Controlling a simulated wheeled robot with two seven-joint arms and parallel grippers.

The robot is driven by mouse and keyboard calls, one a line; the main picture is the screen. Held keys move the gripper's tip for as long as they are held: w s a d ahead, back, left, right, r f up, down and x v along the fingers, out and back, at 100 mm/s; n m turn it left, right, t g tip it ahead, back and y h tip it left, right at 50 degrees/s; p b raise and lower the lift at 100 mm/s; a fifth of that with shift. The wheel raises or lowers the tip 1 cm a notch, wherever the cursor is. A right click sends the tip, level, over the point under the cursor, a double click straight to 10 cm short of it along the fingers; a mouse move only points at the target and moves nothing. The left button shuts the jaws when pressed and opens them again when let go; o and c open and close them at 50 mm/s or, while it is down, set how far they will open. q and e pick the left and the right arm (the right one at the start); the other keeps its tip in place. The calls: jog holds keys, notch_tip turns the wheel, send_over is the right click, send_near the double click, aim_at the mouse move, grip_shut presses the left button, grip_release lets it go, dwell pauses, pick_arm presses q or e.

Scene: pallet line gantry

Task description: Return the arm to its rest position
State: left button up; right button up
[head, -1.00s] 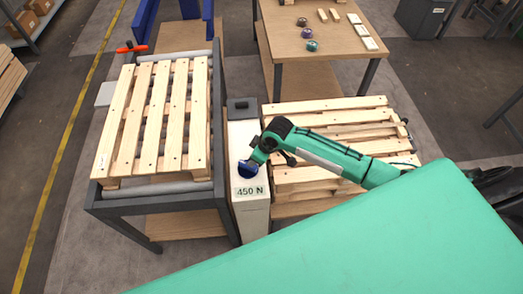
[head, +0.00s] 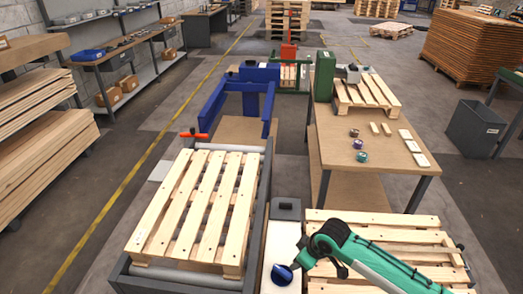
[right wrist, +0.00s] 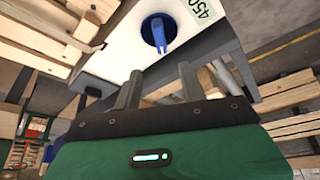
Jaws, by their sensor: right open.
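My right arm comes in from the lower right in the head view, green with dark joints. My right gripper (head: 302,260) is by the blue knob (head: 283,274) on top of the pale post (head: 268,262). In the right wrist view my right gripper (right wrist: 160,74) has its two dark fingers apart, with nothing between them. The blue knob (right wrist: 158,33) lies just beyond the fingertips, apart from them in that picture. Part of a "450" label (right wrist: 203,10) shows beside it. My left gripper is not in view.
A wooden pallet (head: 195,205) lies on the roller frame (head: 262,200) left of the post. Stacked pallets (head: 385,228) stand under and beside my right arm. A workbench (head: 385,165) with small parts is behind them. Open floor lies left, along the yellow line (head: 140,170).

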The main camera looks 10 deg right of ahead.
jog(key=s+a+m, duration=0.1)
jog(key=s+a, duration=0.4)
jog(key=s, duration=0.6)
jog(key=s+d+r+m+h, duration=0.1)
jog(key=s+d+r+m, duration=0.2)
jog(key=s, duration=0.4)
jog(key=s+d+r+m+h, duration=0.1)
jog(key=s+d+m+h, duration=0.1)
jog(key=s+d, duration=0.35)
notch_tip(320, 180, down, 32)
jog(key=s+a+g, duration=0.1)
jog(key=s, duration=0.2)
jog(key=s+d+f+g, duration=0.1)
jog(key=s+d+f, duration=0.2)
jog(key=s+f, duration=1.5)
jog(key=shift+s+d+f, duration=0.2)
jog(key=shift+s+f, duration=0.15)
jog(key=shift+f, duration=0.2)
